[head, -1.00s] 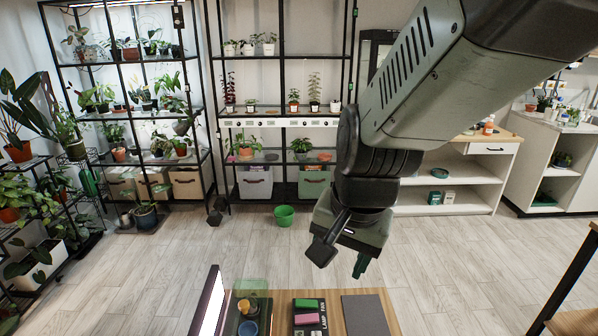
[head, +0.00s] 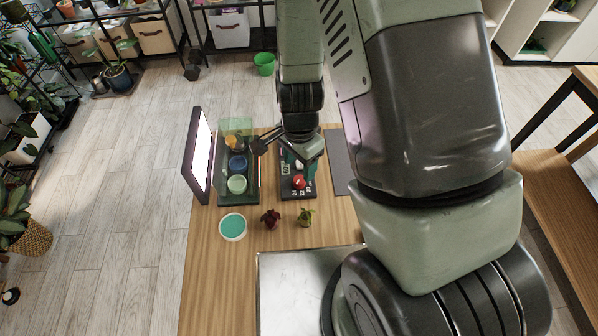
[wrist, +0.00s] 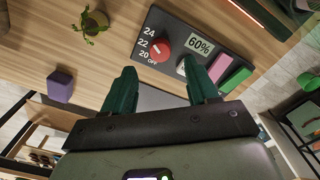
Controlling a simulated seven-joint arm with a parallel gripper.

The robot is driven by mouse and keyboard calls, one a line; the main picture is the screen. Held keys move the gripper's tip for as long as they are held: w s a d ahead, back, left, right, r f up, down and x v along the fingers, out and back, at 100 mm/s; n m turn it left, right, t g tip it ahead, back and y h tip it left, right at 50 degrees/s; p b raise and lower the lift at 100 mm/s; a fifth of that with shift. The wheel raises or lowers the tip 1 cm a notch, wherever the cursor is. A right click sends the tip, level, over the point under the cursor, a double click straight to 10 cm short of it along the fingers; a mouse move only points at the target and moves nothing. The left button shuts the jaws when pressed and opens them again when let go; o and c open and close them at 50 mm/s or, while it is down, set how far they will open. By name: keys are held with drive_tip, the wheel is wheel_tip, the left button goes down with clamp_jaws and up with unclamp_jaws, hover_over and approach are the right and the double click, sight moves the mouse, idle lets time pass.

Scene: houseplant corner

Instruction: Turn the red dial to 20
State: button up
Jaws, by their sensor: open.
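The red dial (head: 299,181) sits at the near end of a dark control panel (head: 287,190) on the wooden table. In the wrist view the red dial (wrist: 159,50) has 24, 22, 20 and OFF printed on its left; I cannot tell which mark it points at. My gripper (head: 301,160) is over the panel, beyond the dial. In the wrist view its green fingers (wrist: 160,88) are spread apart, empty, with the dial apart from them. A 60% display (wrist: 200,45) and pink (wrist: 220,67) and green (wrist: 235,79) blocks are also on the panel. A small whitish part is half hidden by the right finger.
Left of the panel stand a green rack (head: 221,200) with yellow, blue and green cups and a bright upright screen (head: 201,150). A teal-filled bowl (head: 232,226), two small plants (head: 306,217) and a metal tray (head: 285,285) are nearer. A purple cube (wrist: 60,85) shows in the wrist view.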

sight(299, 180)
wheel_tip(299, 180, down, 6)
drive_tip(key=shift+r, duration=0.1)
drive_tip(key=shift+c, duration=0.4)
drive_tip(key=c, duration=1)
